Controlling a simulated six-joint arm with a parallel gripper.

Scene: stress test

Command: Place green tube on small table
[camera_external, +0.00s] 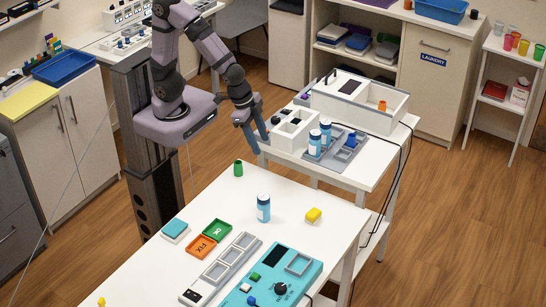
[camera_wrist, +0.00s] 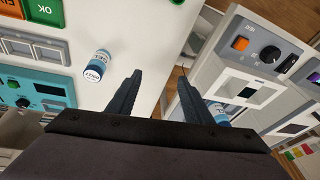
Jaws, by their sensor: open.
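A small green tube (camera_external: 238,168) stands upright near the far edge of the white front table (camera_external: 330,195). My gripper (camera_external: 258,142) is open and empty, above and slightly right of the tube in the external picture, near the gap between two tables. Its two spread fingers also show in the wrist view (camera_wrist: 160,78), with nothing between them. A small white table (camera_external: 498,48) with a lower shelf stands at the far right, with several coloured cups on top, one of them green (camera_external: 539,52).
The second table holds a white machine (camera_external: 360,100) and a grey rack (camera_external: 337,150) with bottles.

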